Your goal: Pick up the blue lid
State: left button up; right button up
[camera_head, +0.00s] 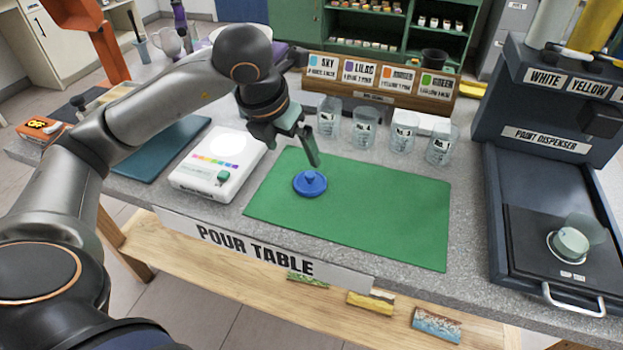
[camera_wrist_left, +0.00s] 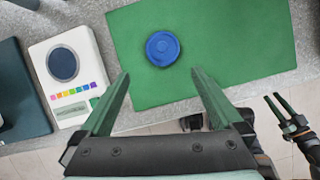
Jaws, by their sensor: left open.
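The blue lid (camera_head: 310,183) lies flat on the green mat (camera_head: 390,215), near its left part, with a small raised knob on top. It also shows as a blue disc in the left wrist view (camera_wrist_left: 162,48). My left gripper (camera_head: 298,156) is above and slightly behind the lid, pointing down. In the left wrist view its two fingers (camera_wrist_left: 160,74) are spread wide and empty, with the lid just beyond the tips. My right gripper (camera_wrist_left: 278,104) shows at the right edge of the left wrist view, away from the lid, its fingers apart and empty.
A white scale (camera_head: 218,165) stands left of the mat. Several clear cups (camera_head: 365,130) line its back edge, before a labelled wooden rack (camera_head: 400,88). The dark paint dispenser (camera_head: 545,140) stands at right. The mat around the lid is bare.

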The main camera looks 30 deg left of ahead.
aim_at(307, 178)
pick_arm(q)
jog(key=x, duration=1.1)
jog(key=shift+w+d+f+b, duration=0.15)
jog(key=shift+d+f+b, duration=0.1)
jog(key=shift+f+b, duration=0.1)
jog(key=c, duration=1)
